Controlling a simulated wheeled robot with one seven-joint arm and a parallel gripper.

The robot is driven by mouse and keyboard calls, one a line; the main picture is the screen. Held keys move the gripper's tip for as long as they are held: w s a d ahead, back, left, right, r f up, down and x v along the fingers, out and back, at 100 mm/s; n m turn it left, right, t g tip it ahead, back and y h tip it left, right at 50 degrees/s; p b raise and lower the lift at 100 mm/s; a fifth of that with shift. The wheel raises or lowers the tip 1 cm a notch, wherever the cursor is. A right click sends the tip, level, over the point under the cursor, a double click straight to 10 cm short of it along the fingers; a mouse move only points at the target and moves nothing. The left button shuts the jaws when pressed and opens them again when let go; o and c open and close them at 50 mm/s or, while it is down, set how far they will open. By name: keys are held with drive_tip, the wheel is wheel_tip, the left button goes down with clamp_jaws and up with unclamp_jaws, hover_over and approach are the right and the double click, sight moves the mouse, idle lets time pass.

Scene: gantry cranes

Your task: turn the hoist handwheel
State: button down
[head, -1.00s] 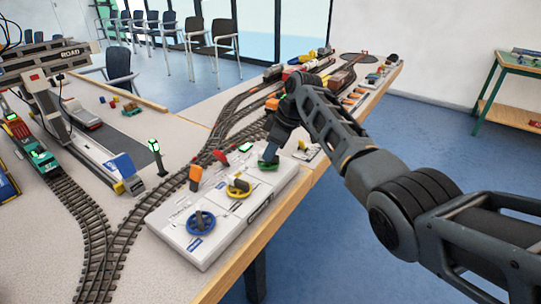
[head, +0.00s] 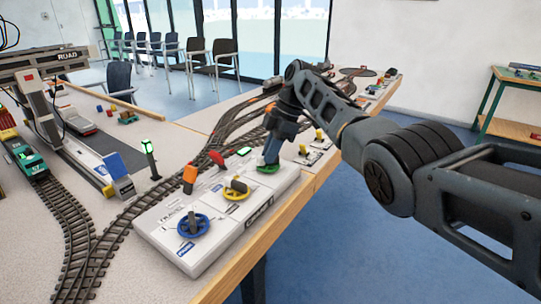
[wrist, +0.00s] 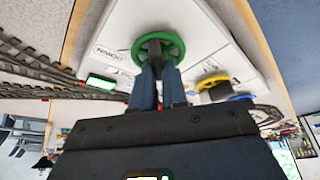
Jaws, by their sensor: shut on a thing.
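A white control panel (head: 220,245) on the table's front edge carries three handwheels: blue (head: 193,224) at the near end, yellow (head: 237,189) in the middle and green (head: 260,170) at the far end. My gripper (head: 270,160) points down at the green wheel and is shut on it. In the wrist view, the blue-grey fingertips (wrist: 157,72) meet the near side of the green wheel (wrist: 180,47), over its middle. The fingers hide part of the wheel.
A green-lit signal post (head: 150,158) and tracks (head: 75,230) lie to the left. A gantry crane (head: 45,100) stands at far left.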

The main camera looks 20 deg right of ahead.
idle(0.3)
drive_tip(key=c, duration=1.2)
unclamp_jaws()
drive_tip(key=shift+o, duration=0.2)
drive_tip(key=v, duration=0.7)
drive_tip(key=shift+r, duration=0.4)
drive_tip(key=shift+d, duration=0.15)
